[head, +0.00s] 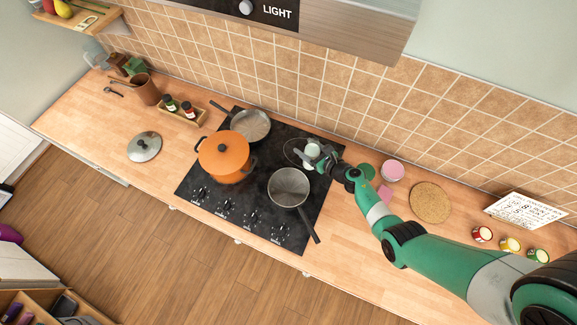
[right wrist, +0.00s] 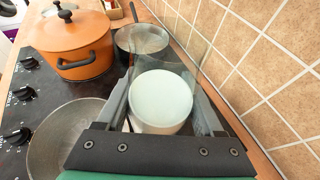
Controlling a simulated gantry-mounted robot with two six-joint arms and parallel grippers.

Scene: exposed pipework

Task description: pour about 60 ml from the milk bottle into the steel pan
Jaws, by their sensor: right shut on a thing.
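My right gripper (head: 312,158) is shut on the milk bottle (head: 313,148), a clear glass vessel with white milk inside, over the back right part of the hob. In the right wrist view, the milk bottle (right wrist: 162,100) sits between the two fingers of the right gripper (right wrist: 165,108). It looks about upright; I cannot tell whether its base touches the hob. A steel pan (head: 289,187) with a dark handle stands on the front right of the hob, and its rim shows at lower left in the right wrist view (right wrist: 65,140). My left gripper is not in view.
An orange pot (head: 224,157) stands on the hob's left, with a second, shallower pan (head: 250,125) behind it. A lid (head: 145,146) lies left of the hob (head: 250,205). Right of it are a pink bowl (head: 392,170) and a cork mat (head: 430,202). The tiled wall (head: 320,85) is close behind.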

